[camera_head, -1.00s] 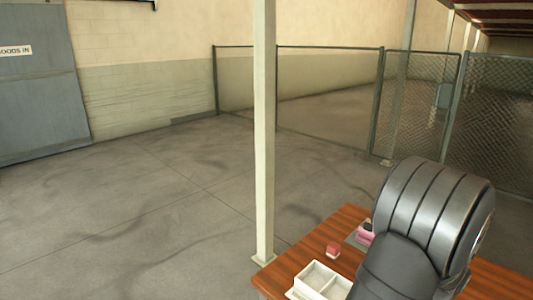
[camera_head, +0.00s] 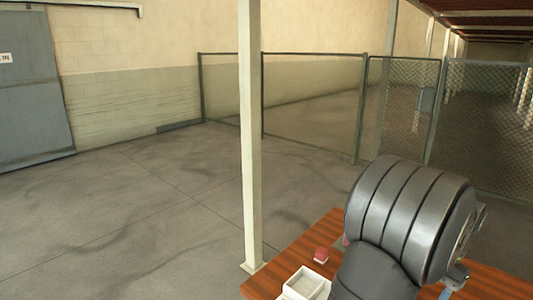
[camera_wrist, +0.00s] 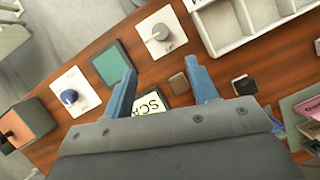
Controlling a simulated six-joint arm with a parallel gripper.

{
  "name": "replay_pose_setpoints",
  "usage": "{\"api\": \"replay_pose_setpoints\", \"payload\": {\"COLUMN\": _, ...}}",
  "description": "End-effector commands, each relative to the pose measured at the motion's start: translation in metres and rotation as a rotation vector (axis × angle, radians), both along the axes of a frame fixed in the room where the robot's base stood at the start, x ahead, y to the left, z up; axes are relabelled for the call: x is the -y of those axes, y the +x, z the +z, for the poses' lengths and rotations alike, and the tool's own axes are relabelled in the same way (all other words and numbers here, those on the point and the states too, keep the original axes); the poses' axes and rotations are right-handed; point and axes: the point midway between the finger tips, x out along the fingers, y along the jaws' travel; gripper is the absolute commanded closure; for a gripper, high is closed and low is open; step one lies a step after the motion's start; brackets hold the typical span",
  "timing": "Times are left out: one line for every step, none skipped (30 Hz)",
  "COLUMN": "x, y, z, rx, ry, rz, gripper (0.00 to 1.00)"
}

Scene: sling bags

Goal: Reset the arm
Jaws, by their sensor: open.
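My gripper (camera_wrist: 161,66) is open in the wrist view, its two blue fingers spread apart above the wooden table (camera_wrist: 225,70). Nothing is held between them. A white card with black letters, partly hidden, lies below and between the fingers.
A pole (camera_head: 250,150) stands behind the table.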

Motion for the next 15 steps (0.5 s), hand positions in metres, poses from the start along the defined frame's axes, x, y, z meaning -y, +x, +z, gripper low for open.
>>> {"api": "replay_pose_setpoints", "payload": {"x": -0.004, "y": -0.002, "z": -0.009, "rx": -0.001, "ry": 0.002, "rz": 0.000, "gripper": 0.47}}
{"api": "replay_pose_setpoints", "payload": {"x": -0.006, "y": -0.003, "z": -0.014, "rx": -0.001, "ry": 0.003, "rz": 0.000, "gripper": 0.47}}
{"api": "replay_pose_setpoints", "payload": {"x": -0.008, "y": -0.004, "z": -0.021, "rx": -0.001, "ry": 0.002, "rz": 0.001, "gripper": 0.47}}
{"api": "replay_pose_setpoints", "payload": {"x": -0.010, "y": -0.006, "z": -0.026, "rx": -0.001, "ry": 0.003, "rz": 0.001, "gripper": 0.47}}
{"api": "replay_pose_setpoints", "payload": {"x": -0.012, "y": -0.007, "z": -0.032, "rx": -0.001, "ry": 0.002, "rz": 0.001, "gripper": 0.47}}
{"api": "replay_pose_setpoints", "payload": {"x": -0.015, "y": -0.008, "z": -0.039, "rx": -0.001, "ry": 0.003, "rz": 0.001, "gripper": 0.47}}
{"api": "replay_pose_setpoints", "payload": {"x": -0.017, "y": -0.009, "z": -0.045, "rx": -0.001, "ry": 0.002, "rz": 0.001, "gripper": 0.47}}
{"api": "replay_pose_setpoints", "payload": {"x": -0.019, "y": -0.010, "z": -0.050, "rx": -0.001, "ry": 0.003, "rz": 0.001, "gripper": 0.47}}
{"api": "replay_pose_setpoints", "payload": {"x": -0.022, "y": -0.012, "z": -0.058, "rx": -0.001, "ry": 0.002, "rz": 0.001, "gripper": 0.47}}
{"api": "replay_pose_setpoints", "payload": {"x": -0.024, "y": -0.013, "z": -0.063, "rx": -0.002, "ry": 0.002, "rz": 0.001, "gripper": 0.47}}
{"api": "replay_pose_setpoints", "payload": {"x": -0.026, "y": -0.014, "z": -0.069, "rx": -0.002, "ry": 0.002, "rz": 0.001, "gripper": 0.47}}
{"api": "replay_pose_setpoints", "payload": {"x": -0.028, "y": -0.015, "z": -0.076, "rx": -0.002, "ry": 0.002, "rz": 0.001, "gripper": 0.47}}
{"api": "replay_pose_setpoints", "payload": {"x": -0.030, "y": -0.017, "z": -0.082, "rx": -0.002, "ry": 0.002, "rz": 0.001, "gripper": 0.47}}
{"api": "replay_pose_setpoints", "payload": {"x": -0.032, "y": -0.018, "z": -0.088, "rx": -0.002, "ry": 0.002, "rz": 0.001, "gripper": 0.47}}
{"api": "replay_pose_setpoints", "payload": {"x": -0.035, "y": -0.019, "z": -0.095, "rx": -0.002, "ry": 0.002, "rz": 0.001, "gripper": 0.47}}
